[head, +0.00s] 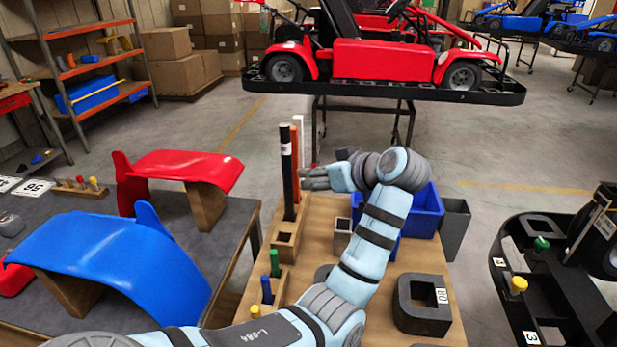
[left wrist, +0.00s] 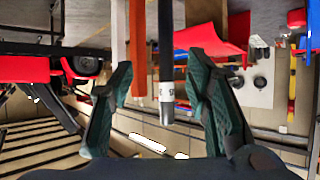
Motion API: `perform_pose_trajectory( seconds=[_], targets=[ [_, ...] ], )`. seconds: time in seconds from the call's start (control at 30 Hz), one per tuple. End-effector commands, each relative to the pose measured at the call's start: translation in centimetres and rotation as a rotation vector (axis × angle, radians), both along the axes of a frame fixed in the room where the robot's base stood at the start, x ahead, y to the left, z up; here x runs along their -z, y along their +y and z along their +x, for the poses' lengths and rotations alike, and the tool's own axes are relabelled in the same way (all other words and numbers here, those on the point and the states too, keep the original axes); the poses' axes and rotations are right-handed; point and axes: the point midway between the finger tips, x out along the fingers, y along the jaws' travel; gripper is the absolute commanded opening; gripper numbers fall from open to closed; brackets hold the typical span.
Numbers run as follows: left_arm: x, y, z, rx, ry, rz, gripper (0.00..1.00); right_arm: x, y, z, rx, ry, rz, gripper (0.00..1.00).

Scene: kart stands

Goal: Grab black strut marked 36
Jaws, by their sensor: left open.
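A tall black strut (head: 288,175) with a pale band near its top stands upright in a wooden block holder (head: 286,240) on the wooden table. My left gripper (head: 308,178) is open beside it, coming from the right. In the left wrist view, the black strut (left wrist: 166,45) and its pale marked end lie between the two spread fingers (left wrist: 160,68), with gaps visible on both sides. The marking is too small to read surely. An orange strut (head: 295,150) stands just behind the black one and also shows in the wrist view (left wrist: 137,45). My right gripper is not in view.
A white strut (head: 314,140) stands behind. Red (head: 190,165) and blue panels (head: 110,260) lie on the left table. A red kart stands beyond.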

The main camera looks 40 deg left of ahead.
Motion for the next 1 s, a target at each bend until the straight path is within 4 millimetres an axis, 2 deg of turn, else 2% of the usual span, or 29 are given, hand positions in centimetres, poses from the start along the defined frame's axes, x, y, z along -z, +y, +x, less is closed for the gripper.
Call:
perform_pose_trajectory(
  seconds=[0.1, 0.3, 0.4, 0.7, 0.93, 1.0],
  targets=[
    [0.9, 1.9, 0.2, -0.002, -0.001, 0.005, 0.44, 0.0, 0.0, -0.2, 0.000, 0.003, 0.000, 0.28],
    [3.6, 6.0, 2.0, 0.004, 0.004, 0.003, 0.44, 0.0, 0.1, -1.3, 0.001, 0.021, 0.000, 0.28],
    [4.4, 7.1, 2.5, 0.006, 0.003, 0.002, 0.44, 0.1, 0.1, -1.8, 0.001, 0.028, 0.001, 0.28],
    [7.1, 11.1, 4.1, 0.003, 0.005, 0.001, 0.44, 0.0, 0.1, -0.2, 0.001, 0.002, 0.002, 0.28],
    [7.3, 11.4, 4.3, 0.005, 0.002, 0.000, 0.44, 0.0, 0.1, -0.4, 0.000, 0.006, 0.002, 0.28],
    [7.3, 11.4, 4.3, 0.005, 0.002, 0.000, 0.34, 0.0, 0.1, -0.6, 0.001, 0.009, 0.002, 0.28]
  ],
)
